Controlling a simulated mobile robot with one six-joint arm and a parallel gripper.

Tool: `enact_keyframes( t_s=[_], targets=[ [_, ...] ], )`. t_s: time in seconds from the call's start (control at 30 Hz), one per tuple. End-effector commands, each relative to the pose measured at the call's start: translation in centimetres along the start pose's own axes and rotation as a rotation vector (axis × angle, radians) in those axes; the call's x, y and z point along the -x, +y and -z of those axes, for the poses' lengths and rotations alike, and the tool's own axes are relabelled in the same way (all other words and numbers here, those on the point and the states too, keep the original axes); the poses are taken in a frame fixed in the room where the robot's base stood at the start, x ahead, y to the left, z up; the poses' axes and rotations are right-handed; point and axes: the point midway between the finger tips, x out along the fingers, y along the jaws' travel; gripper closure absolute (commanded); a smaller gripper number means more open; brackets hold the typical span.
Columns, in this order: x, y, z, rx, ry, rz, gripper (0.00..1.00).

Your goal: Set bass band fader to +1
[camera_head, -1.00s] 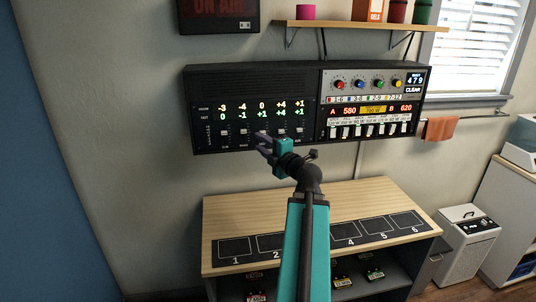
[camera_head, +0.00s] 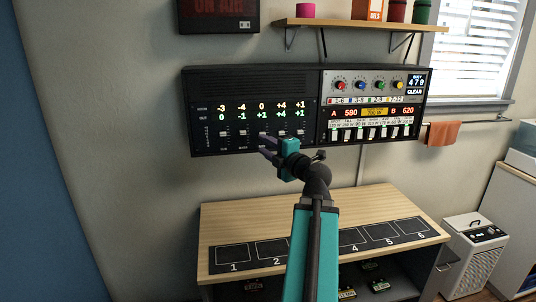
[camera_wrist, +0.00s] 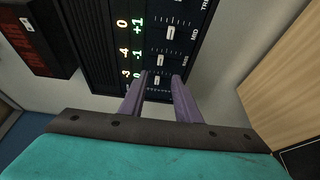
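The fader panel (camera_head: 212,143) is on the left part of the black wall unit. The bass fader (camera_head: 243,134) is the second from the left; its column reads -4 above and -1 below. The mid fader (camera_head: 262,134) beside it reads 0 above and +1 below. My gripper (camera_head: 264,146) is in front of the panel's lower edge, close to the mid column. In the wrist view, the open fingers (camera_wrist: 160,77) point at the panel, with the bass fader (camera_wrist: 159,60) just beyond and between their tips. I see nothing held; contact cannot be told.
Right of the faders are coloured knobs (camera_head: 361,85), a lit A 580 / B 620 display (camera_head: 375,111) and a row of white switches (camera_head: 372,133). A wooden shelf (camera_head: 340,22) hangs above. A table (camera_head: 222,219) with numbered squares stands below.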

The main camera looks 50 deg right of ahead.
Motion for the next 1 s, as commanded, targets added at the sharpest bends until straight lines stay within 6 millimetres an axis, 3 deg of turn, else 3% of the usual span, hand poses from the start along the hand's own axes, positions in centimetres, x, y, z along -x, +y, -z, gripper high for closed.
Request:
enact_keyframes(
  t_s=[1.0],
  targets=[
    [1.2, -0.1, 0.1, 0.0, -0.003, 0.002, 0.7]
  ],
)
